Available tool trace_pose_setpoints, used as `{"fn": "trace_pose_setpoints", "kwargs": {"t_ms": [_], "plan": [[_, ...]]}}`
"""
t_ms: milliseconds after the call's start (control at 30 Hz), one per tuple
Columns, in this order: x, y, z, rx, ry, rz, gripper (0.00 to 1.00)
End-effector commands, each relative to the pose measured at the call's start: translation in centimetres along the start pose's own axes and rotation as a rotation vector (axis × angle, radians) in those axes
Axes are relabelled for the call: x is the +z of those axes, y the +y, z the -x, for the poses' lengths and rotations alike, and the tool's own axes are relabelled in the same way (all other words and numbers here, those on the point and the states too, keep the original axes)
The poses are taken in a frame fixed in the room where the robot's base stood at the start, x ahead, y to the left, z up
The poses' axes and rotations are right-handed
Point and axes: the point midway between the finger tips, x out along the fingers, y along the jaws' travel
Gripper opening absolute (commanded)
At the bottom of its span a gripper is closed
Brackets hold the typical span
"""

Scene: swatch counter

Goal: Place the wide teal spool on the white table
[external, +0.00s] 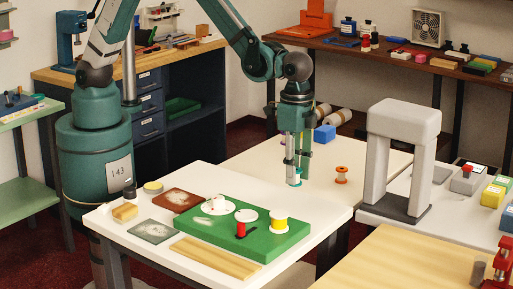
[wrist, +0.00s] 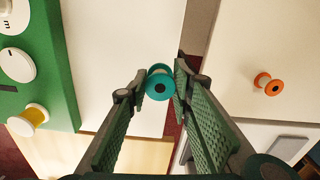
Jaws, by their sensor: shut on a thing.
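The teal spool (external: 297,178) is held between the fingertips of my gripper (external: 295,172). In the wrist view the teal spool (wrist: 158,88) sits between the two fingers (wrist: 158,84), its round end with a dark centre facing the camera. It is in the air near the edge of the white table (external: 108,222), close to the gap beside the cream table behind. Its height above the tops is hard to tell. The white table also shows in the wrist view (wrist: 105,50).
A green board (external: 195,238) on the white table carries yellow (external: 279,224), red (external: 241,229) and white (external: 217,203) spools. An orange spool (external: 342,174) stands on the cream table (external: 375,160). A grey arch (external: 380,165) stands to the right. The white table's back strip looks bare.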

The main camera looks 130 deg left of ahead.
Motion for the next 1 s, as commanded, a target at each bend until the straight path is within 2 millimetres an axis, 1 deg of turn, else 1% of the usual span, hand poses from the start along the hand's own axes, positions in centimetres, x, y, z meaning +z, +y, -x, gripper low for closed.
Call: {"fn": "trace_pose_setpoints", "kwargs": {"t_ms": [33,200,267,400,667,1000], "plan": [[0.3,-1.6,0.1,0.000,0.000,0.022,0.13],[1.4,-6.2,0.4,0.000,0.000,0.086,0.13],[1.8,-7.8,0.5,0.000,0.000,0.109,0.13],[3.0,-11.5,0.7,0.000,0.000,0.162,0.13],[5.6,-18.0,1.1,0.001,0.000,0.260,0.13],[10.0,-26.0,1.6,0.001,0.000,0.389,0.13]]}}
